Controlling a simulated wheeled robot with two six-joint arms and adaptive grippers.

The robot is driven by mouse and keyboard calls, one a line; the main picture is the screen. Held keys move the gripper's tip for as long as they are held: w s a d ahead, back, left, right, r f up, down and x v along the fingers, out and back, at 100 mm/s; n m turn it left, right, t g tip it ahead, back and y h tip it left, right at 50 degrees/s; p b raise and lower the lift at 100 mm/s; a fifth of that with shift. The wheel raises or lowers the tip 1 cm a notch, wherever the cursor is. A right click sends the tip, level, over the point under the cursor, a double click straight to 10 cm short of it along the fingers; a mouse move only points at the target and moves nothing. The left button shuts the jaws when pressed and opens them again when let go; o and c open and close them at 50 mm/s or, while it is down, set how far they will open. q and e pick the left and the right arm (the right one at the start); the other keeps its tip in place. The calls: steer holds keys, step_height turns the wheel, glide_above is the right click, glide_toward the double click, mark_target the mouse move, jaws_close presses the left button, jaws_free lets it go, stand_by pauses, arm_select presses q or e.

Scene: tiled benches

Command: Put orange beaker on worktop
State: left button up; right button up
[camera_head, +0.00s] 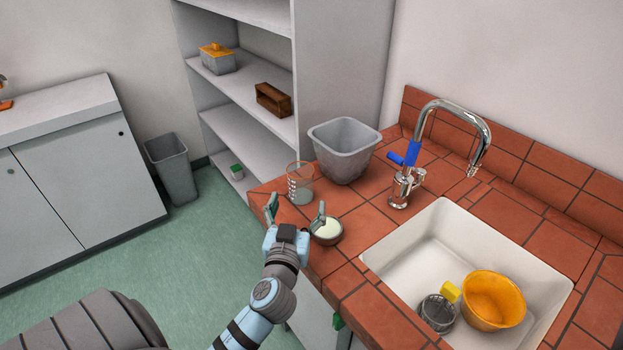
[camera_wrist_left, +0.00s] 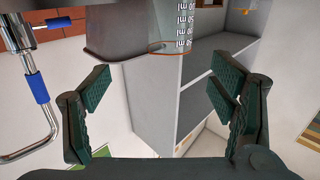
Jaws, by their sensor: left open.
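The orange beaker (camera_head: 300,184) is clear, with a thin orange rim and white scale marks. It stands upright on the near left corner of the red tiled worktop (camera_head: 375,305). In the left wrist view the beaker (camera_wrist_left: 184,22) shows at the top, cut off by the frame, with its orange rim lowest. My left gripper (camera_head: 295,209) is open and empty, its fingers spread just in front of the beaker. In the left wrist view the gripper (camera_wrist_left: 161,80) has only background between its fingertips. My right gripper is in neither view.
A grey bin (camera_head: 344,150) stands behind the beaker. A small bowl with white contents (camera_head: 327,232) sits close to the right finger. A tap (camera_head: 407,185) and a sink (camera_head: 405,245) holding an orange bowl (camera_head: 493,300) are to the right. Shelves (camera_head: 245,90) stand behind.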

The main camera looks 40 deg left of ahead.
arm_select(q)
glide_toward(302, 164)
steer(key=shift+w+r+p, duration=0.2)
steer(key=shift+w+p, duration=0.15)
steer(key=shift+w, duration=0.2)
steer(key=x, duration=0.5)
steer(key=shift+w+a+f, duration=0.1)
steer(key=shift+a+f, duration=0.05)
steer(key=shift+a, duration=0.1)
steer(key=shift+w+a, duration=0.25)
steer(key=shift+w, duration=0.05)
steer(key=shift+d, duration=0.1)
steer(key=c, duration=1.4)
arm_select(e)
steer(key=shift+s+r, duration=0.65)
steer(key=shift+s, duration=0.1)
